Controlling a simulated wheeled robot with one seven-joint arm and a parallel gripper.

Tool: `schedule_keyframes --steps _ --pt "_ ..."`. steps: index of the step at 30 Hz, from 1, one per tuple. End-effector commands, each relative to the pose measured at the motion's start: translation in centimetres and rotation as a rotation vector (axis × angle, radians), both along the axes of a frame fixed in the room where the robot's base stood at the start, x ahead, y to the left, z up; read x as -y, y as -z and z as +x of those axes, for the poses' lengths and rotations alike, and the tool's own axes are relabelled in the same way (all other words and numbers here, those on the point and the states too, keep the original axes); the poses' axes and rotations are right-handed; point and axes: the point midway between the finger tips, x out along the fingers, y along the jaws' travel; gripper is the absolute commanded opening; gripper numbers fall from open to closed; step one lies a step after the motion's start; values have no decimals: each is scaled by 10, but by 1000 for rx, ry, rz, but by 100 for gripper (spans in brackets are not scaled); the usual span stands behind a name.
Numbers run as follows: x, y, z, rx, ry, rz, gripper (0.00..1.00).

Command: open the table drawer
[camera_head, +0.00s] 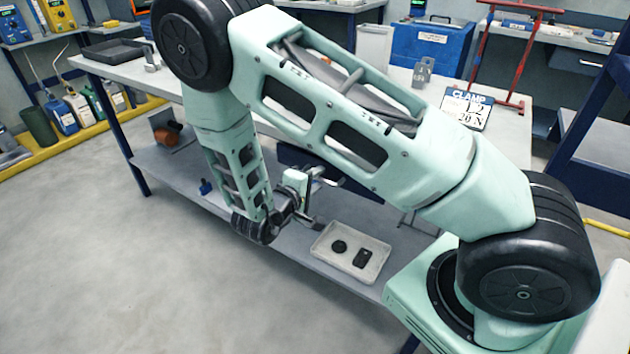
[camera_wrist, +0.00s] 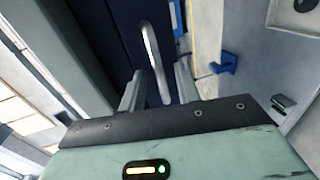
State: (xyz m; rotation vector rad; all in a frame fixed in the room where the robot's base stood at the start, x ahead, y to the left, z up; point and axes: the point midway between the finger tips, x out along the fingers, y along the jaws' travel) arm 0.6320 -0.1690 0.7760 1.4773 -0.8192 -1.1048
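The table (camera_head: 118,70) has a light top and a lower shelf. Its dark blue drawer front (camera_head: 290,157) is under the top, mostly hidden behind my arm. In the wrist view the drawer front (camera_wrist: 118,32) carries a pale metal bar handle (camera_wrist: 153,58). My gripper (camera_wrist: 160,85) is open, with its two fingers on either side of the handle's near part. Gaps show between fingers and handle; contact is not clear. My gripper (camera_head: 325,178) also shows in the head view, in front of the drawer. How far the drawer stands out cannot be told.
A pale tray (camera_head: 325,262) with two dark items lies on the lower shelf, below my gripper. A blue object (camera_head: 206,187) is also on that shelf. On the tabletop stand a red frame (camera_head: 488,60), a clamp sign (camera_head: 467,110) and a blue case (camera_head: 430,45). The floor (camera_head: 130,270) in front is clear.

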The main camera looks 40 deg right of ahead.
Motion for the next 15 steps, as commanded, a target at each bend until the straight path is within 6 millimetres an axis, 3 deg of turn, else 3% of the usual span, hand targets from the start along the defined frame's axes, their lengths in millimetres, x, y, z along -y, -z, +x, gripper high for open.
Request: schedule_keyframes --steps 5,8,15 --pt "0 0 0 0 0 0 30" --pt "0 0 0 0 0 0 2" --pt "-2 0 -1 0 0 1 0"
